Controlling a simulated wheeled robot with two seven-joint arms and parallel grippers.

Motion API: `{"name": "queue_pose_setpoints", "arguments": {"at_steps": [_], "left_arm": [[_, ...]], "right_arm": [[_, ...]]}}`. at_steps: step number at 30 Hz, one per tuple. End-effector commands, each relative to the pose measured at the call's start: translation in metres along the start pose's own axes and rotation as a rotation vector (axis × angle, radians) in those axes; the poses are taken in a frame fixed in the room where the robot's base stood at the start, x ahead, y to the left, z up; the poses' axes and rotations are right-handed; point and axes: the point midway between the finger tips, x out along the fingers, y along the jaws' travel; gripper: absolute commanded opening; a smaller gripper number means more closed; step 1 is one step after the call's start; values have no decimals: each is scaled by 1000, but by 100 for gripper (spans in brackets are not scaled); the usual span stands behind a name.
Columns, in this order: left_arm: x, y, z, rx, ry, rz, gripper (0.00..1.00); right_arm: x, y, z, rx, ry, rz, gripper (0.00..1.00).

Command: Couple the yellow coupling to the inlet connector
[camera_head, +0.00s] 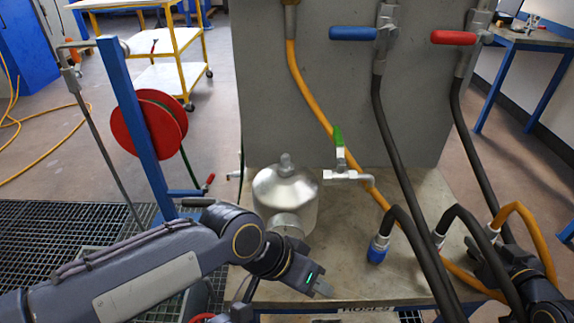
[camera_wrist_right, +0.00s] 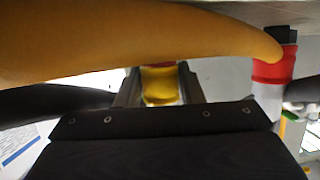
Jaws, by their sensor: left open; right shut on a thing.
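The yellow coupling (camera_wrist_right: 160,85) sits between the fingers of my right gripper (camera_wrist_right: 158,88) in the right wrist view. In the head view that gripper (camera_head: 487,262) is at the lower right, partly behind the hoses, and the coupling cannot be made out. The silver vessel (camera_head: 285,190) stands on the bench with a short round port (camera_head: 288,224) low on its front. I cannot tell for sure whether this port is the inlet connector. My left gripper (camera_head: 314,284) is open and empty, just in front of and below the vessel.
Yellow (camera_head: 305,85) and black hoses (camera_head: 398,150) hang from the grey panel (camera_head: 300,120). A blue-ended coupling (camera_head: 377,250) stands right of the vessel. A green-handled valve (camera_head: 340,160) is beside the vessel. A red reel (camera_head: 150,122) is at left.

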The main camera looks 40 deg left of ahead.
Motion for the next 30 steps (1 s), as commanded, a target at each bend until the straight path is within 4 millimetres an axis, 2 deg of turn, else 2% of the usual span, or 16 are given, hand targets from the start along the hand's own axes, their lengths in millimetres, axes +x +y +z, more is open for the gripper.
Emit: {"name": "queue_pose_setpoints", "arguments": {"at_steps": [24,30], "left_arm": [[-28,13,-14,0,0,0,40],[-29,13,-15,0,0,0,40]], "right_arm": [[-15,0,-42,-1,2,1,0],[-16,0,-44,-1,2,1,0]]}}
